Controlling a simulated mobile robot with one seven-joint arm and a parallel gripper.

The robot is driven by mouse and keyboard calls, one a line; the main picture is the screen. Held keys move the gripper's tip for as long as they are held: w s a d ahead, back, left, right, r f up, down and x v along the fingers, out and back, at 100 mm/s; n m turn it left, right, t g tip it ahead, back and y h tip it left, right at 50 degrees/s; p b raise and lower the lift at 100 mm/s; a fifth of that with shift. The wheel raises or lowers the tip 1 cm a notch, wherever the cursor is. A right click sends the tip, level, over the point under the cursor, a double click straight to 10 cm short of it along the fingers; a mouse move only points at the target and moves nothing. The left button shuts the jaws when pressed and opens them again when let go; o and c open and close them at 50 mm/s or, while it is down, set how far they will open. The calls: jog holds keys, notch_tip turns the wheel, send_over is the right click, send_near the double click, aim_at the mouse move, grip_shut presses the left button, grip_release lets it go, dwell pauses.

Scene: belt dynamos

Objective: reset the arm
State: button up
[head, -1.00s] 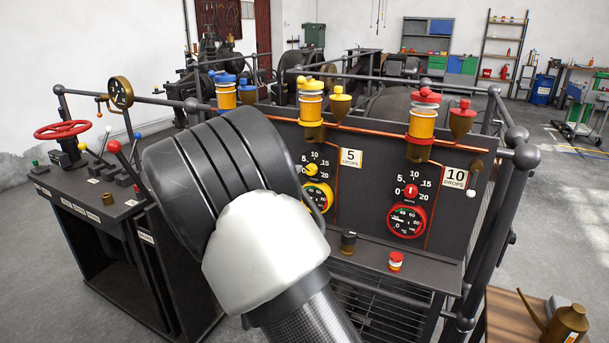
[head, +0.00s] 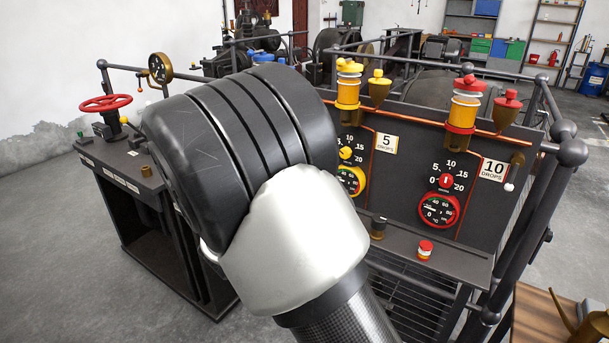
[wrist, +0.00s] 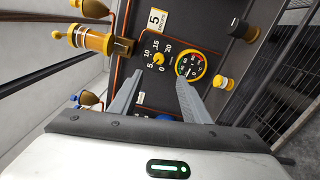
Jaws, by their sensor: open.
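My arm fills the middle of the head view and hides part of the dark control panel (head: 465,235). My gripper is not visible in that view. In the wrist view my gripper (wrist: 160,76) is open, its two grey fingers apart with nothing between them. It faces the panel, which appears turned sideways there. Beyond the fingertips are a yellow-rimmed gauge (wrist: 190,66) and a small yellow knob (wrist: 158,59) on a dial. I cannot tell how far the fingertips are from the panel.
Red (head: 465,104) and yellow (head: 348,84) oilers stand along the panel top. A railing (head: 550,215) bounds its right side. A console with a red handwheel (head: 105,103) stands left. A brass oil can (head: 592,328) is at lower right. Floor at far left is clear.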

jog(key=s+d+r+m+g, duration=0.1)
jog(key=s+d+m+g, duration=0.65)
jog(key=s+d, duration=0.55)
jog(key=s+d+m+g+y, duration=0.35)
jog(key=s+y, duration=0.25)
jog(key=s, duration=0.7)
jog(key=s+a+r+m+t+y, duration=0.1)
jog(key=s+a+r+t+y, duration=0.1)
jog(key=s+a+r+y, duration=0.25)
notch_tip(320, 180, up, 22)
jog(key=a+p, duration=0.2)
jog(key=p, duration=2.1)
